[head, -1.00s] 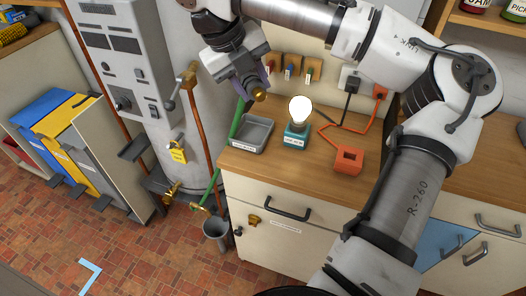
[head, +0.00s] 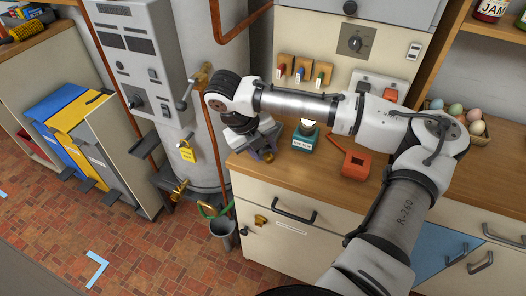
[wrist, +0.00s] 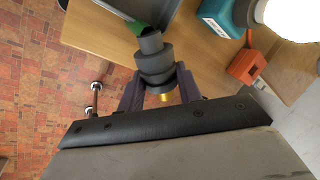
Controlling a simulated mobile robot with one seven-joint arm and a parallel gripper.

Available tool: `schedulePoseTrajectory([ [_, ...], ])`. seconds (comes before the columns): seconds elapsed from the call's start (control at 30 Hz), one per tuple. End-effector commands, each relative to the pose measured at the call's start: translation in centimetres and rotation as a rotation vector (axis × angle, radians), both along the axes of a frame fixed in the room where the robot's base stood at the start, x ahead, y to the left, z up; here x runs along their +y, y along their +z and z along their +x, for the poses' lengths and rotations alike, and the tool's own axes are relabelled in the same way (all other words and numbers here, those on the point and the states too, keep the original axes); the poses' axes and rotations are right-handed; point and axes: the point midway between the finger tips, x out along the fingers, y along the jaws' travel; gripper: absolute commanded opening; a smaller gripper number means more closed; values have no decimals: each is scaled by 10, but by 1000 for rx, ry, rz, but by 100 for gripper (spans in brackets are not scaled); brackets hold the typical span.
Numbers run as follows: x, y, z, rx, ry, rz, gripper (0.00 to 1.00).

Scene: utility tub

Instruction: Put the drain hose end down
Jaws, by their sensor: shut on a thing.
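The drain hose end (wrist: 155,62), a dark grey stepped fitting with a brass tip, is between the purple fingers of my gripper (wrist: 158,92) in the wrist view. The green hose (wrist: 142,27) joins its far end. In the head view my gripper (head: 264,153) is low at the left front corner of the wooden counter, shut on the hose end, which the gripper mostly hides. A green stretch of the hose (head: 213,210) shows below, by the grey bucket (head: 222,228). I cannot tell whether the hose end touches the counter.
The grey tray (wrist: 172,14) lies just beyond the hose end, mostly hidden in the head view. A lit bulb on a teal base (head: 304,141) and an orange block (head: 356,163) stand to the right. Brass taps (head: 179,190) are at left. Bare counter (head: 322,172) lies in front.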

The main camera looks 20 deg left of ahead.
Motion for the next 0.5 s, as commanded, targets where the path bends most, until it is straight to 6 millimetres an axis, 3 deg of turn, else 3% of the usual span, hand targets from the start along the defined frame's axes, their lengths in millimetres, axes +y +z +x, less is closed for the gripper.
schedulePoseTrajectory([
  [0.13,0,-17,0,1,0,0,11],
  [0.5,0,-22,0,0,0,0,11],
])
